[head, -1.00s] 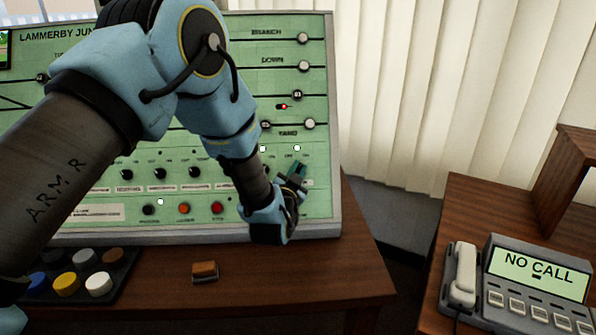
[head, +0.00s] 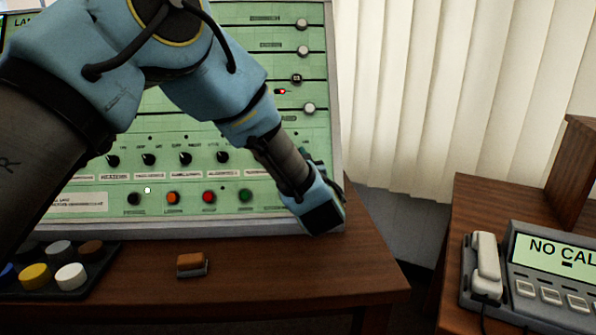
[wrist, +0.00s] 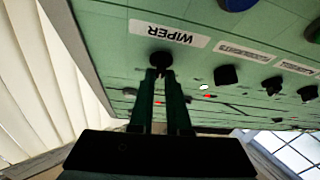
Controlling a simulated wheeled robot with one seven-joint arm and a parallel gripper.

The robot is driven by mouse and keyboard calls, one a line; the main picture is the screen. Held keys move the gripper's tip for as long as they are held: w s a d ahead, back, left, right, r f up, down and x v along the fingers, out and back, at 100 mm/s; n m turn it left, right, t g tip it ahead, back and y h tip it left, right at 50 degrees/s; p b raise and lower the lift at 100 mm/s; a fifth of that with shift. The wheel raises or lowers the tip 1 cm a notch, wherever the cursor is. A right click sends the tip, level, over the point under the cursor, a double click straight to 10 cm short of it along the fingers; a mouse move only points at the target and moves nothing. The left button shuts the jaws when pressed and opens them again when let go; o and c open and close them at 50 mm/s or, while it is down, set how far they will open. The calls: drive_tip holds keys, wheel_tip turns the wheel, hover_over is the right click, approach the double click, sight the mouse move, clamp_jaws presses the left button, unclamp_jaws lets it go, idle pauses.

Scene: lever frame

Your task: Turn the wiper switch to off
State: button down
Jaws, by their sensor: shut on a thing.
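The wiper switch is a small black knob (wrist: 160,60) beside the "WIPER" label, which reads upside down in the wrist view. My gripper (wrist: 160,74) has its two dark green fingers closed on this knob, one on each side. The fingers partly cover the knob, and I cannot tell which setting it points to. In the head view my gripper (head: 318,200) is at the lower right of the green panel (head: 225,130). My wrist hides the wiper knob there.
Several other black knobs (head: 185,158) and coloured buttons (head: 209,197) line the panel to the left. A small orange-topped block (head: 192,264) and a tray of coloured buttons (head: 72,275) are on the desk. A telephone (head: 487,268) stands on the right desk.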

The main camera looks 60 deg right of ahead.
drive_tip(key=n+t+y+b, duration=0.1)
drive_tip(key=n+y, duration=0.1)
drive_tip(key=n, duration=0.1)
drive_tip(key=n+t+y+b, duration=0.1)
drive_tip(key=n+b, duration=0.1)
drive_tip(key=n, duration=0.1)
drive_tip(key=shift+f+n+y, duration=0.1)
drive_tip(key=shift+n+y, duration=0.3)
drive_tip(key=shift+n, duration=0.3)
drive_tip(key=c, duration=0.9)
unclamp_jaws()
drive_tip(key=shift+s, duration=0.15)
drive_tip(key=b+v, duration=0.2)
drive_tip(key=v, duration=0.8)
drive_tip(key=shift+s+a, duration=0.1)
drive_tip(key=shift+s, duration=0.2)
